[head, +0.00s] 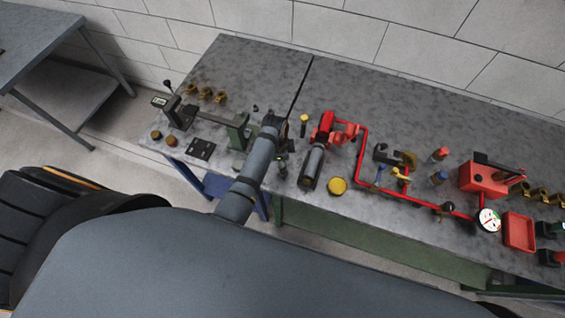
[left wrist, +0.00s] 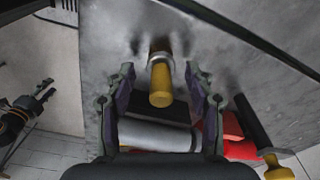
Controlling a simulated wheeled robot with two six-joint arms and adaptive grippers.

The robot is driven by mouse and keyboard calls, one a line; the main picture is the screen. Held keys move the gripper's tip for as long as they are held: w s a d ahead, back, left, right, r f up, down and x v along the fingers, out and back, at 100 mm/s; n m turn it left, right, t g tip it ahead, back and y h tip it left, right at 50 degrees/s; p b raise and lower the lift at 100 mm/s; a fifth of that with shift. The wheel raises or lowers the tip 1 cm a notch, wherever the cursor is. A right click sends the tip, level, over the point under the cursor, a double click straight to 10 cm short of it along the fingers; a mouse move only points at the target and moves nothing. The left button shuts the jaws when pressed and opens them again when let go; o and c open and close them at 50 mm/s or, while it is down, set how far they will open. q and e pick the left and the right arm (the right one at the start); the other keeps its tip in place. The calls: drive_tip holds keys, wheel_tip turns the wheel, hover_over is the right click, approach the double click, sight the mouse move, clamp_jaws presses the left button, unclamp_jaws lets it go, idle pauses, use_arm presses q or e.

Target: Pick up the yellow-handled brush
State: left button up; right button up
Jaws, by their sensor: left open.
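The yellow-handled brush (left wrist: 160,82) shows in the left wrist view, its handle end towards my camera and a light metal collar and dark bristles beyond. My left gripper (left wrist: 160,80) is open, one finger on each side of the brush, with a visible gap on both sides. In the head view my left gripper (head: 284,145) is over the table just left of the grey motor, mostly behind my own forearm. I cannot make out the brush there. My right gripper is in neither view.
The grey motor (head: 313,166) and red pump (head: 327,126) stand close beside the gripper. A black tool with a yellow end (head: 304,119) is behind it. A vise-like green block (head: 239,133) stands left. Red piping (head: 362,150) and a gauge (head: 488,220) lie right.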

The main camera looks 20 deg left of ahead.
use_arm(q)
drive_tip(key=shift+w+f, duration=0.1)
drive_tip(key=shift+f, duration=0.65)
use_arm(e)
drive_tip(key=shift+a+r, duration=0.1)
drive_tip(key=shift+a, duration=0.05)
use_arm(q)
clamp_jaws()
drive_tip(key=shift+r, duration=0.1)
